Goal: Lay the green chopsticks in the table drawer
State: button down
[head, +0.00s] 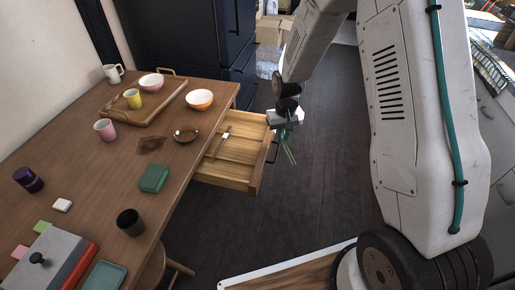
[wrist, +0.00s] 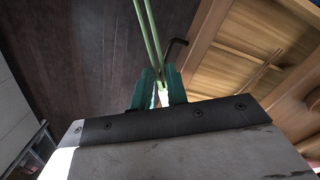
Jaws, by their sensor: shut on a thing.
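The green chopsticks (head: 288,152) hang from my gripper (head: 283,127) beside the outer front corner of the open drawer. In the wrist view the chopsticks (wrist: 150,38) stick out between the green fingers of my gripper (wrist: 159,90), which is shut on them. The table drawer (head: 240,152) is pulled out from the table's right side. It has wooden dividers, and a light utensil (head: 221,142) lies in it. The drawer (wrist: 232,68) also shows at the right of the wrist view. The chopsticks appear outside the drawer, over the dark floor.
A dark fridge (head: 180,45) stands behind. Open floor (head: 320,190) lies right of the drawer.

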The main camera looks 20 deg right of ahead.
aim_at(246, 148)
jog(key=z, duration=0.2)
jog(key=k, duration=0.35)
jog(key=z, duration=0.85)
jog(key=i, duration=1.2)
jog(key=u, duration=0.8)
